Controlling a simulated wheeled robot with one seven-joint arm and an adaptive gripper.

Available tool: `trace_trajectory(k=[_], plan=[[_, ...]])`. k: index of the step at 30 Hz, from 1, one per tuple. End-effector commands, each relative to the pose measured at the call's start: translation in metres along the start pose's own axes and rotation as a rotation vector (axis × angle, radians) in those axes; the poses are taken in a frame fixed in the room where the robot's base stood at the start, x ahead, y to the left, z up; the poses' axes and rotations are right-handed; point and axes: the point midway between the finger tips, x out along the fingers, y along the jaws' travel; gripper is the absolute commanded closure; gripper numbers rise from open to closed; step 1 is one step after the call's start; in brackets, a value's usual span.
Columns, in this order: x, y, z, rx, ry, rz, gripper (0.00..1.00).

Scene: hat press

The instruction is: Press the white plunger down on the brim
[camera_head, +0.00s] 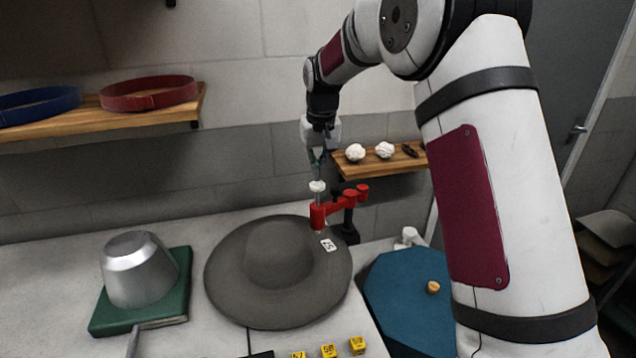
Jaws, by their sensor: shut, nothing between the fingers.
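A grey wide-brimmed hat (279,252) lies on the table, its crown upward. A red press arm (342,205) on a dark stand reaches over the back right part of the brim. The white plunger (317,187) stands up at the left end of the red arm, above the brim. My gripper (318,166) points down just above the plunger's white top, its fingers shut with nothing between them. I cannot tell whether the fingertips touch the plunger.
A metal pot-like form (138,270) stands on a green base (180,268) at left. A blue board (400,305) with a wooden knob lies at right. Several yellow numbered cubes (329,351) sit at the front. A wall shelf (388,163) holding white balls is behind my gripper.

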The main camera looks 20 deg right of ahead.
Motion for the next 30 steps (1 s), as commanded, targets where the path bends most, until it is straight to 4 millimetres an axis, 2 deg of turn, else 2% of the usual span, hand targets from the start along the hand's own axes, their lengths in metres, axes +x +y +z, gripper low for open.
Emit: trace_trajectory(k=[30], plan=[[0.022, 0.0, 0.004, 0.0, -0.001, 0.0, 1.0]])
